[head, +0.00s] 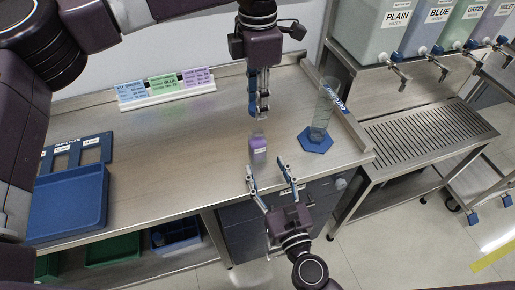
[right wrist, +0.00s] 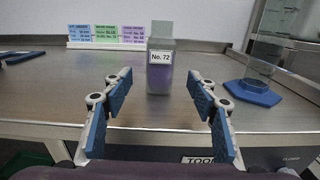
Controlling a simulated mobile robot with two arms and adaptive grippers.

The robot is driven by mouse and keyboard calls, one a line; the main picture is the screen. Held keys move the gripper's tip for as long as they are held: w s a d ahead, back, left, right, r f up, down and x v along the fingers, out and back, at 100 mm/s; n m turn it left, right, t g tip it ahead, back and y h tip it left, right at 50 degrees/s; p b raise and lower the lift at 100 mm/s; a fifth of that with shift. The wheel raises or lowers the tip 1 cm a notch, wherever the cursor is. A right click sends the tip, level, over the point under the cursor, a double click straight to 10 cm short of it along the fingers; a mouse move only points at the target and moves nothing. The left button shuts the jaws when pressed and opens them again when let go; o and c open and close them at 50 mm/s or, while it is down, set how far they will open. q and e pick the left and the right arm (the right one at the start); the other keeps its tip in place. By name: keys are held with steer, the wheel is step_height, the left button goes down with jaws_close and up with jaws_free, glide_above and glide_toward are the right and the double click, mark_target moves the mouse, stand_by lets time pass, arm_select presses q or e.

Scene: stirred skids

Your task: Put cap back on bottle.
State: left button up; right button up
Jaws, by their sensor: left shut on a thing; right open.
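A small bottle (head: 258,151) with purple contents stands upright on the steel bench. In the right wrist view the bottle (right wrist: 160,75) carries a label reading No. 72, with a clear upper part. My left gripper (head: 259,112) points down just above the bottle. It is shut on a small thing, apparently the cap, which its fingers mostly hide. My right gripper (head: 266,168) is open and empty at the bench's front edge, its fingers pointing at the bottle. In the right wrist view the bottle stands beyond and between the open fingers (right wrist: 160,98), apart from both.
A clear cylinder (head: 323,108) on a blue hexagonal base (head: 314,141) stands right of the bottle. A sign rack (head: 168,95) is at the back. A blue tray (head: 66,203) lies at left. Dispenser tanks (head: 375,32) stand at upper right. The bench between tray and bottle is clear.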

mark_target(260, 155)
steer(key=x, duration=0.7)
steer(key=shift+w+a, duration=0.1)
steer(key=shift+w, duration=0.2)
jaws_close()
